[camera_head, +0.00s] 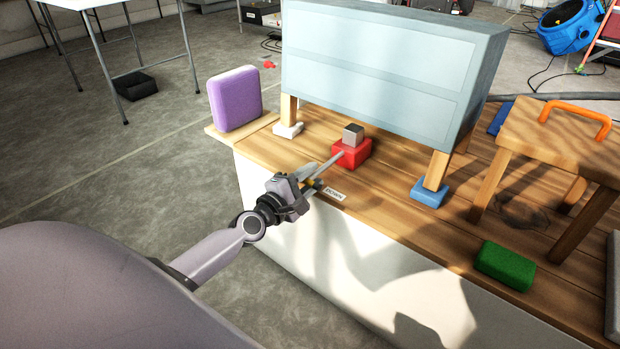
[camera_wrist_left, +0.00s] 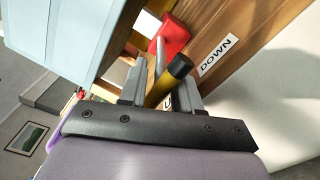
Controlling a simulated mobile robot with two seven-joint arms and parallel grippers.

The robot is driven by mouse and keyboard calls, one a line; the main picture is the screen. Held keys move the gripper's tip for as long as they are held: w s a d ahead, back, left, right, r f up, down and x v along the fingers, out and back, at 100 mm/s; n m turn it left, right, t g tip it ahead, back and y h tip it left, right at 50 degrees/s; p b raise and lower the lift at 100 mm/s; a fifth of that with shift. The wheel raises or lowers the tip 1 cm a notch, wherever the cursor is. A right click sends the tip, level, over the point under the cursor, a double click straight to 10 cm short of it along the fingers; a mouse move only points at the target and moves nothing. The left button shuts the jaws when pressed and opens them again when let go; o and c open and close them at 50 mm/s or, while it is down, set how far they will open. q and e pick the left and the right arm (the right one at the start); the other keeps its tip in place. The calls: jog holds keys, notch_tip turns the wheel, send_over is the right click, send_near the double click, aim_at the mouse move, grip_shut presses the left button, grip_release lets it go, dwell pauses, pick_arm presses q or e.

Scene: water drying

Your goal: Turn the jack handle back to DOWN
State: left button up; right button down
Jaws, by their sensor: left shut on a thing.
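The jack (camera_head: 351,153) is a red block with a grey top block, on the wooden bench below the front edge of a pale blue cabinet (camera_head: 380,75). Its grey handle rod slopes toward my left gripper (camera_head: 309,187). In the left wrist view, the handle's yellow and black grip (camera_wrist_left: 178,68) lies between the fingers of my left gripper (camera_wrist_left: 161,92), which is shut on it. The red jack (camera_wrist_left: 172,38) shows beyond. The DOWN label (camera_head: 335,194) lies beside the gripper; it also shows in the left wrist view (camera_wrist_left: 218,56). Another label is mostly hidden. My right gripper is out of view.
The cabinet's legs rest on a white block (camera_head: 288,130) and a blue block (camera_head: 429,192). A purple block (camera_head: 235,98) stands at the bench's left end. A green block (camera_head: 504,265) and a wooden stool (camera_head: 560,135) with an orange handle are at the right.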

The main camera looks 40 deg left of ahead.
pick_arm(q)
jog(key=o, duration=0.4)
jog(key=n, duration=0.4)
jog(key=shift+d+f, duration=0.1)
jog(key=shift+d, duration=0.05)
jog(key=shift+c, duration=0.2)
jog(key=o, duration=0.3)
jog(key=shift+d+n, duration=0.1)
jog(key=shift+n, duration=1.3)
jog(key=shift+o, duration=0.3)
jog(key=o, duration=0.9)
jog(key=shift+c, duration=0.2)
jog(key=shift+s, duration=0.5)
jog(key=s, duration=0.6)
jog(key=shift+a, duration=0.3)
jog(key=shift+s, duration=0.1)
